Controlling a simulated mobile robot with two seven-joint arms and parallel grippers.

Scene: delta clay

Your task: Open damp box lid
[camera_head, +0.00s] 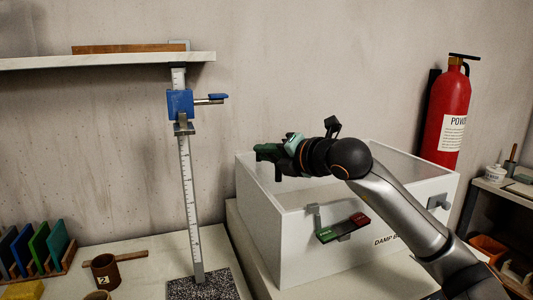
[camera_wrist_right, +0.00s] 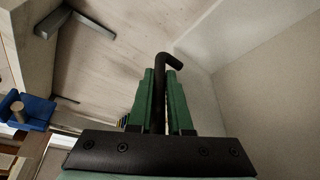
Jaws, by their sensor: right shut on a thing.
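The white damp box (camera_head: 345,240) stands on the bench at the right, its lettering partly hidden by my right arm. Pale inner walls show at its top; I cannot tell whether a clear lid lies there. My right gripper (camera_head: 268,155) is over the box's top left part, pointing left. In the right wrist view its green fingers (camera_wrist_right: 160,100) are shut on a black bent bar (camera_wrist_right: 160,85), whose hooked end sticks out past the fingertips. What the bar is fixed to is hidden. My left gripper is not in view.
A green and red bar (camera_head: 343,228) sits on the box front. A height gauge with a blue slider (camera_head: 180,103) stands left of the box. A red extinguisher (camera_head: 446,110) is behind right. Coloured tiles (camera_head: 38,248) and a brown cup (camera_head: 104,271) are at the left.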

